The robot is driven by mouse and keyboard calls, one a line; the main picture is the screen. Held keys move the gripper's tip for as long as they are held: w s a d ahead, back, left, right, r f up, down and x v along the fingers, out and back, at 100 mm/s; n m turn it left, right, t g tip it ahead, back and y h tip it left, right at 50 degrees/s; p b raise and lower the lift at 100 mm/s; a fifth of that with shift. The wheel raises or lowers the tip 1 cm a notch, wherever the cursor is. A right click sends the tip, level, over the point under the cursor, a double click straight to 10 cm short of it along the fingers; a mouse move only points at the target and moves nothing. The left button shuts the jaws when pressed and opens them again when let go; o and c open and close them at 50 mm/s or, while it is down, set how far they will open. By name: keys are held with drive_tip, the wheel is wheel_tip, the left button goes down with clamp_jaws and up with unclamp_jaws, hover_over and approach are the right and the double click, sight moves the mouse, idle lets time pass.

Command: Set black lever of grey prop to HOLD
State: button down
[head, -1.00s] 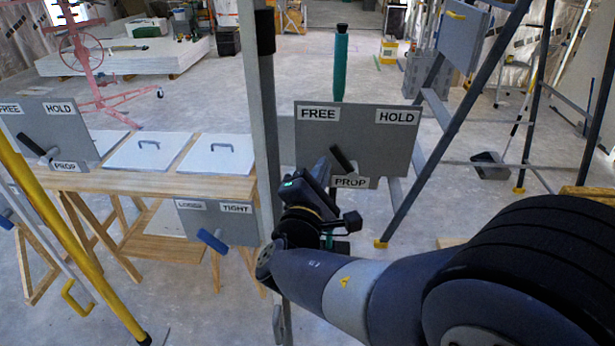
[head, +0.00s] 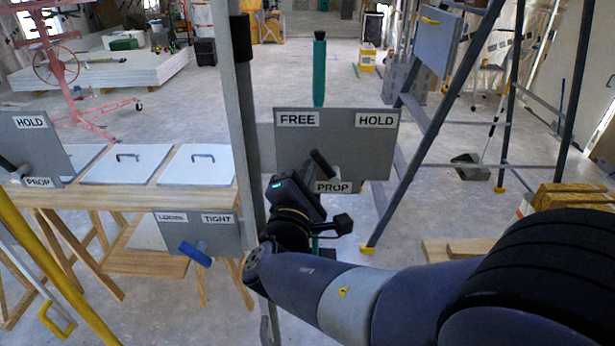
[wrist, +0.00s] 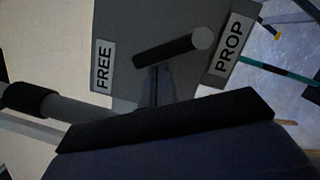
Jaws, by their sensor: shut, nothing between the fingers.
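A grey panel (head: 376,150) marked FREE at top left, HOLD at top right and PROP at the bottom stands beside a grey post (head: 243,120). Its black lever (head: 322,163) leans up and left, toward the FREE side. The lever also shows in the wrist view (wrist: 165,52), between the FREE and PROP labels. My gripper (head: 300,193) is in front of the panel's lower left, just left of and below the lever. The lever's base is partly hidden.
A teal pole (head: 319,70) rises behind the panel. At left, a wooden table (head: 150,195) carries white lidded panels, another HOLD/PROP panel (head: 45,150) and a blue lever (head: 195,254) below. A dark ladder frame (head: 440,130) and boxes (head: 570,197) stand right.

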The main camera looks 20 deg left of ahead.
sight(345, 147)
drive_tip(key=shift+d+r+m+b, duration=0.15)
drive_tip(key=shift+m+b, duration=0.45)
drive_tip(key=shift+b, duration=0.3)
drive_tip(key=m+b, duration=0.2)
drive_tip(key=b, duration=0.1)
drive_tip(key=shift+w+d+r+g, duration=0.1)
drive_tip(key=shift+d+r+g, duration=0.1)
drive_tip(key=shift+d+g, duration=0.15)
drive_tip(key=m+b, duration=0.1)
drive_tip(key=d+m+b, duration=0.1)
drive_tip(key=b, duration=0.1)
drive_tip(key=r+m+b, duration=0.1)
drive_tip(key=b, duration=0.1)
drive_tip(key=shift+w+d+m+g+h, duration=0.15)
drive_tip(key=shift+d+m+g+h, duration=0.15)
drive_tip(key=shift+g+h, duration=0.1)
drive_tip(key=m+b, duration=0.1)
drive_tip(key=d+m+b, duration=0.1)
drive_tip(key=m+g+b, duration=0.1)
drive_tip(key=shift+w+d+r+b, duration=0.25)
drive_tip(key=shift+d+r+b, duration=0.05)
drive_tip(key=shift+r+b, duration=0.1)
drive_tip(key=shift+w+d+r+m+g+y+b, duration=0.15)
drive_tip(key=shift+d+m+y+b, duration=0.2)
drive_tip(key=shift+m+b, duration=0.4)
drive_tip(key=shift+w+d+r+m+g+y+b, duration=0.15)
drive_tip(key=shift+d+m+b, duration=0.35)
drive_tip(key=shift+m, duration=0.35)
drive_tip(key=shift+s, duration=0.1)
